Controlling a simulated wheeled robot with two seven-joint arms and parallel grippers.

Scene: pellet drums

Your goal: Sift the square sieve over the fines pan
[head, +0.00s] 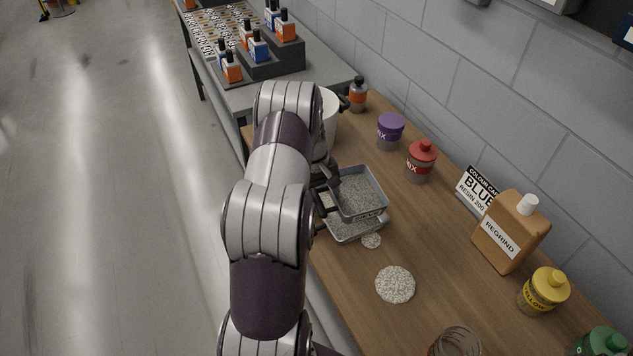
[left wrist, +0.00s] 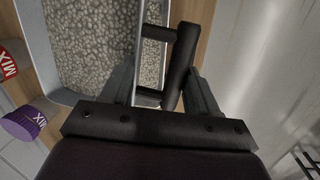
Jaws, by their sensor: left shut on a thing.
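The square sieve (head: 360,194) is a grey metal tray with grainy grey material in it. It sits over the fines pan (head: 350,237), a shallow metal pan also holding some grains; the sieve hides much of the pan. I cannot tell whether they touch. My left gripper (head: 324,182) is shut on the sieve's dark handle, at the sieve's left side. In the left wrist view the handle (left wrist: 183,65) stands between the fingers, beside the grain-filled sieve (left wrist: 95,45). My right gripper is not in view.
A pale pellet pile (head: 395,285) lies on the wooden bench (head: 425,250), with a smaller patch (head: 371,241) by the pan. A purple-lidded jar (head: 390,131), red-lidded jar (head: 421,162), regrind bottle (head: 510,232) and yellow jar (head: 543,291) line the wall side. A white container (head: 328,120) stands behind my arm.

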